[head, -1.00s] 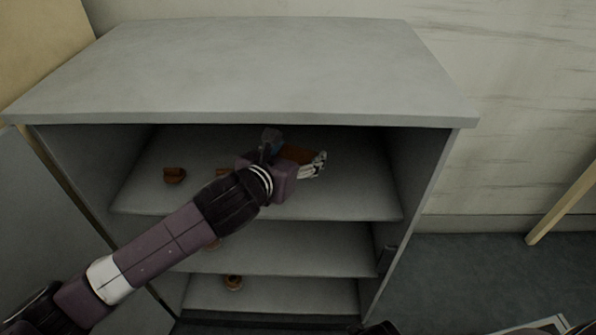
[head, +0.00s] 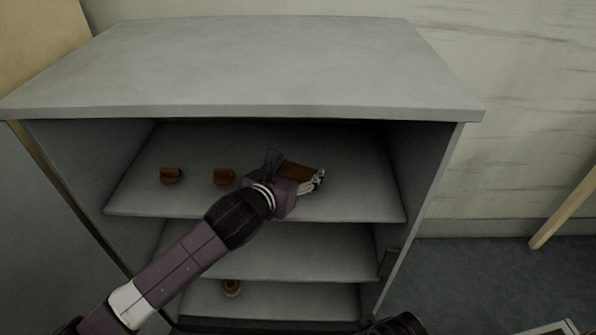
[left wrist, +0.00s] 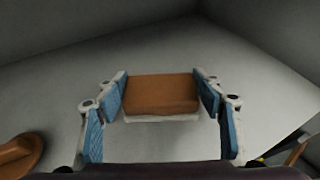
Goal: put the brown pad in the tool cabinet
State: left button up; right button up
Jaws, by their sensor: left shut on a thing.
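The brown pad (head: 298,172) is a flat block with a pale lower edge, and it also shows in the left wrist view (left wrist: 160,92). My left gripper (head: 310,181) is shut on it, with one blue-padded finger on each side in the left wrist view (left wrist: 160,98). The grey tool cabinet (head: 250,68) stands open in front of me. The gripper and pad are inside it, over the right part of its top shelf (head: 352,195). I cannot tell if the pad touches the shelf. My right gripper is not clearly in view.
Two small brown rolls (head: 171,176) (head: 223,177) sit on the top shelf, left of my gripper. Another roll (head: 232,288) sits on the bottom shelf. An open door (head: 40,220) is at the left. The top shelf's right end is clear.

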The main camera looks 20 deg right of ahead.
pick_arm(q)
jog(key=shift+f, duration=0.1)
jog(key=o, duration=1.2)
jog(key=shift+c, duration=0.2)
pick_arm(e)
jog(key=shift+f, duration=0.1)
pick_arm(q)
jog(key=shift+s+a+r, duration=0.2)
jog(key=shift+r, duration=0.1)
jog(key=p+v, duration=0.2)
jog(key=v, duration=0.9)
jog(key=shift+s+a, duration=0.1)
jog(key=shift+s, duration=0.1)
pick_arm(e)
notch_tip(320, 180, down, 8)
jog(key=shift+s+f, duration=0.2)
jog(key=shift+f, duration=0.05)
jog(key=shift+a, duration=0.15)
